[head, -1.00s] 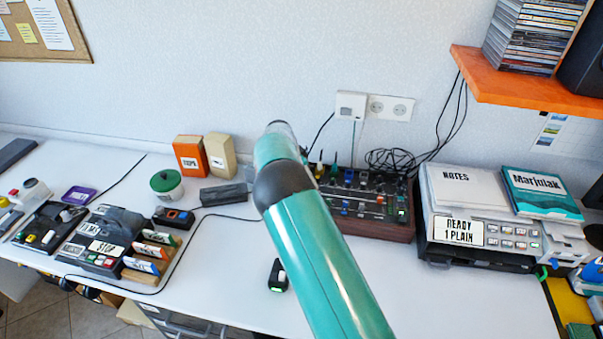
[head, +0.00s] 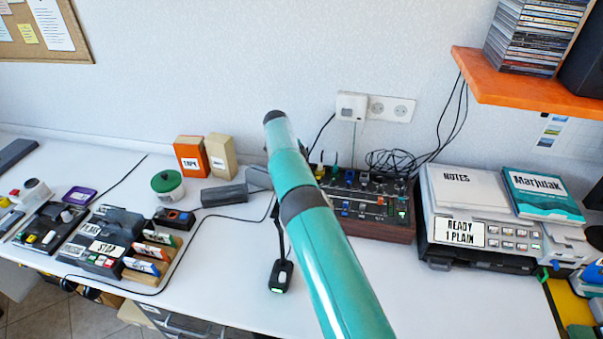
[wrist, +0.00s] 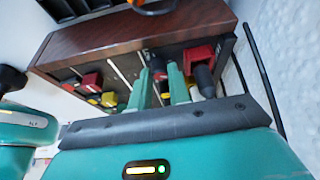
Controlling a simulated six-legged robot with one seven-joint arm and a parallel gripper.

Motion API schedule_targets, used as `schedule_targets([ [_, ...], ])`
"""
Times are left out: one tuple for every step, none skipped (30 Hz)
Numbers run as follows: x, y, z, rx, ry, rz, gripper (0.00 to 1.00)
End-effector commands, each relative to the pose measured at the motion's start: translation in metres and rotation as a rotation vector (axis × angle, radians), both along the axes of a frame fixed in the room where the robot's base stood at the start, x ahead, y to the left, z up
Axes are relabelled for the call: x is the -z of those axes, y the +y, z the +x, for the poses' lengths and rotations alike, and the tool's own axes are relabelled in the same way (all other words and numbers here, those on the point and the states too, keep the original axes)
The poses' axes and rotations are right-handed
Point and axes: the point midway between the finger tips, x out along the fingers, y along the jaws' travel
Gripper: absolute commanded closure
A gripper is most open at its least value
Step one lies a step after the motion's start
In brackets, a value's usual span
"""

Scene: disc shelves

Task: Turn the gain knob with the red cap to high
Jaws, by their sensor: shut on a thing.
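A mixer with wooden end panels (head: 372,228) stands on the desk, with rows of small coloured knobs and sliders on top. In the wrist view its wooden side (wrist: 135,32) and its panel are close. A red-capped knob (wrist: 200,54) shows just right of my fingers, and another red cap (wrist: 92,80) lies to the left. My gripper (wrist: 160,80) has its two teal fingers at the panel, shut on a small knob between them. In the head view my arm hides the gripper.
A printer (head: 480,262) stands right of the mixer, with a stack of notes and a book on top. An orange shelf (head: 520,92) hangs above. Black cables (head: 395,160) lie behind the mixer. A small black device (head: 281,276) lies in front.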

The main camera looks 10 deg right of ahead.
Motion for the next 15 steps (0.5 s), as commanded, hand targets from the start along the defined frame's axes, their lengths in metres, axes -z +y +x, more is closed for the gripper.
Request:
schedule_targets([
  [0.0015,-0.0007,0.0001,0.013,0.001,0.0,1.0],
  [0.0011,-0.0004,0.0002,0.022,0.0,0.001,1.0],
  [0.0011,-0.0004,0.0,0.032,0.002,0.001,1.0],
  [0.0012,-0.0002,0.0001,0.037,0.0,0.001,1.0],
  [0.0014,-0.0003,0.0001,0.043,0.002,0.001,1.0],
  [0.0015,-0.0006,-0.0001,0.051,0.003,0.001,1.0],
  [0.0012,-0.0006,-0.0001,0.056,0.002,0.001,1.0],
  [0.0011,-0.0007,-0.0001,0.06,0.001,0.0,1.0],
  [0.0011,-0.0008,0.0,0.064,0.001,0.002,1.0],
  [0.001,-0.0007,0.0001,0.066,0.001,0.002,1.0],
  [0.0009,-0.0006,0.0,0.068,0.001,0.001,1.0],
  [0.001,-0.0005,-0.0001,0.069,0.002,0.001,1.0],
  [0.001,-0.0005,-0.0002,0.07,0.002,0.001,1.0],
  [0.0011,-0.0005,-0.0003,0.072,0.003,0.001,1.0],
  [0.001,-0.0005,-0.0004,0.072,0.003,0.001,1.0],
])
